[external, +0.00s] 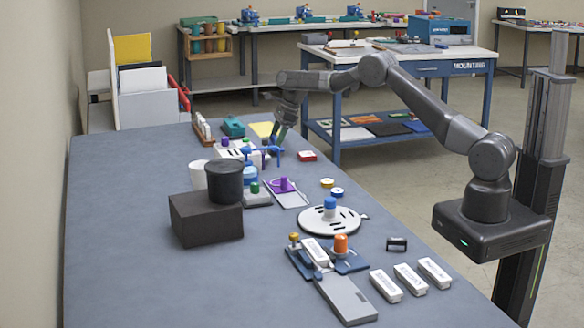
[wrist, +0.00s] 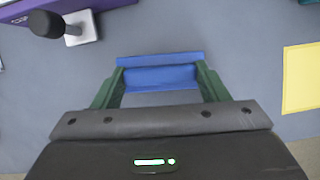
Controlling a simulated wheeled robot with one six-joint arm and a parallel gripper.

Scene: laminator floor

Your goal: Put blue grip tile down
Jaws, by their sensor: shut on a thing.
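My gripper (wrist: 160,85) is shut on the blue grip tile (wrist: 160,76), which spans crosswise between its two green fingers in the wrist view. Grey table surface shows around the tile. In the external view my gripper (external: 277,138) points down over the far right part of the long grey table (external: 125,240). The tile is small and partly hidden there. I cannot tell whether it touches the table.
A yellow sheet (wrist: 302,78) lies right of the tile in the wrist view. A black knob on a metal block (wrist: 80,29) and a purple piece (wrist: 60,5) are at upper left. In the external view, a red-and-white block (external: 307,156) sits near the table edge.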

